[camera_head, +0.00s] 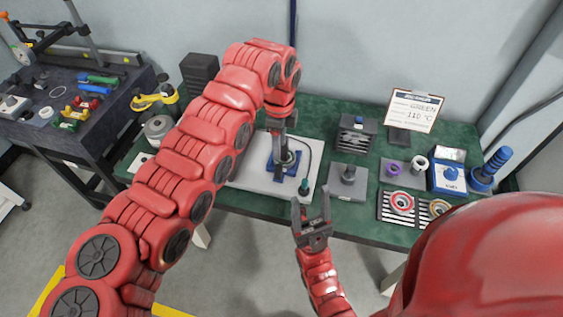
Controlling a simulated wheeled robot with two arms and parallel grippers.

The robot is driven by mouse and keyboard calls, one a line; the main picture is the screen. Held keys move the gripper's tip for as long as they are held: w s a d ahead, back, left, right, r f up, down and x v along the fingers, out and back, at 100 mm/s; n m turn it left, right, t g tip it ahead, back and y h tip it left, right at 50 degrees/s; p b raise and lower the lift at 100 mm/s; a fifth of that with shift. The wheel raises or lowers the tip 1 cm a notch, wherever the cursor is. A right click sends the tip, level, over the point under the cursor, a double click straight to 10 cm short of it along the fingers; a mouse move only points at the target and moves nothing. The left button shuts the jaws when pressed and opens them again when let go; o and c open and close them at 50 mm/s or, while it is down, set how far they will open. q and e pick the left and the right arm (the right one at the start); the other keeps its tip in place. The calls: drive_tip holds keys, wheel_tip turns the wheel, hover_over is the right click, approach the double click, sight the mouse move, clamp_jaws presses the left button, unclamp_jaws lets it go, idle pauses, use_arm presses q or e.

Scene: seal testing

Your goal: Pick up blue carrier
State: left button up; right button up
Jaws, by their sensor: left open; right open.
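A blue carrier (274,168) lies on the white plate (258,182) at the middle of the green table. It looks like a flat blue piece with a grey ring-like part on it. My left gripper (282,150) points down right over it with open jaws. The gripper hides part of the carrier, and I cannot tell whether the fingers touch it. My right gripper (311,207) is open and empty, in front of the table's near edge, with its fingers pointing up toward the white plate.
A small green-topped item (304,186) with a dark cable is on the white plate. To the right are a grey block (348,181), striped racks with rings (398,207), a blue box (447,179) and a blue stand (490,170). A sign (413,110) stands behind.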

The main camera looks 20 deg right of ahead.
sight(279, 166)
use_arm(q)
drive_tip(key=f, duration=0.1)
drive_tip(key=f+p, duration=0.1)
drive_tip(key=f, duration=0.3)
drive_tip(key=shift+w+f, duration=0.25)
drive_tip(key=shift+w, duration=0.1)
drive_tip(key=shift+s+f+p, duration=0.1)
drive_tip(key=shift+f+p, duration=0.25)
drive_tip(key=shift+f, duration=0.15)
wheel_tip(279, 166, down, 5)
drive_tip(key=shift+s+a+r+p, duration=0.1)
drive_tip(key=shift+r+p, duration=0.1)
drive_tip(key=shift+p, duration=0.9)
drive_tip(key=shift+f, duration=0.35)
drive_tip(key=shift+c, duration=0.3)
clamp_jaws()
